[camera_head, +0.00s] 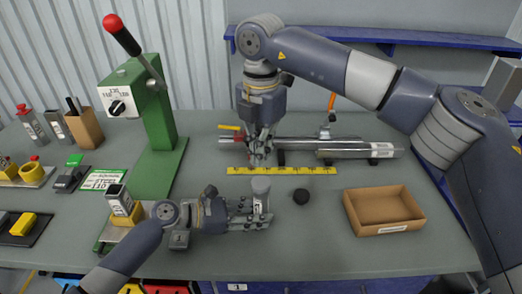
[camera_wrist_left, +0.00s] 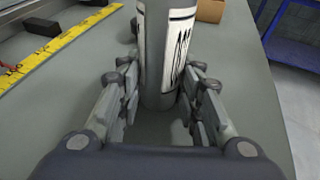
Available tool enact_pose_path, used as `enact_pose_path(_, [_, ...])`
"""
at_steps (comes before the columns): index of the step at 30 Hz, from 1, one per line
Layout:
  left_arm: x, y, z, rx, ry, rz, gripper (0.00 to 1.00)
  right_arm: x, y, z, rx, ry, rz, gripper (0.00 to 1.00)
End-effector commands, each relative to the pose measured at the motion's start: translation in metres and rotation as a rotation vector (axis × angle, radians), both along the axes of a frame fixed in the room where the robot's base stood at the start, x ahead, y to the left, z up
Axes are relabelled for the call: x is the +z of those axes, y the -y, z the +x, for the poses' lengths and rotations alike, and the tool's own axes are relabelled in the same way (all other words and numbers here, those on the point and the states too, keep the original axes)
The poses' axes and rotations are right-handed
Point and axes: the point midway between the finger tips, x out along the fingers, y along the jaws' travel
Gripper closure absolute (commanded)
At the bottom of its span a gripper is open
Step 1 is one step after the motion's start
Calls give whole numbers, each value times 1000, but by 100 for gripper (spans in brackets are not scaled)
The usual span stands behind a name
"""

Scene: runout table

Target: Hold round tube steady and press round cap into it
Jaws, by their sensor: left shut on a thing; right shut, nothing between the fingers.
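The grey round tube (camera_head: 261,188) stands upright near the table's middle, with a white marked label. My left gripper (camera_head: 255,208) is shut on it from the left. In the left wrist view, the tube (camera_wrist_left: 166,60) stands between the two fingers, its top out of frame. A small black round piece (camera_head: 301,196), which looks like the round cap, lies on the table just right of the tube, apart from it. My right gripper (camera_head: 259,159) points down, shut and empty, behind the tube near the yellow ruler. Whether the tube's top is open is too small to tell.
The yellow ruler (camera_head: 300,170) lies behind the tube. Metal tubes (camera_head: 350,149) lie behind it. An open cardboard box (camera_head: 384,210) is at right. A green press (camera_head: 156,130) with a red-knobbed lever stands at left.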

Motion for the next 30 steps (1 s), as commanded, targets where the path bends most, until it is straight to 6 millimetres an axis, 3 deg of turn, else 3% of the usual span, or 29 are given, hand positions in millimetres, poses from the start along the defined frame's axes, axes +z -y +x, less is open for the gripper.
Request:
enact_pose_path(1, [1,0,0,0,0,-1,63,0,0,0,0,0,0,100])
enact_pose_path(3, [1,0,0,0,0,-1,47,0,0,0,0,0,0,100])
enact_pose_path(4, [1,0,0,0,0,-1,44,0,0,0,0,0,0,100])
enact_pose_path(16, [1,-5,-1,1,0,1,44,0,0,0,0,0,0,100])
enact_pose_path(20, [6,-22,-6,3,1,2,44,0,0,0,0,0,0,100])
enact_pose_path(30, [27,-86,-27,0,-1,3,44,0,0,0,0,0,0,100])
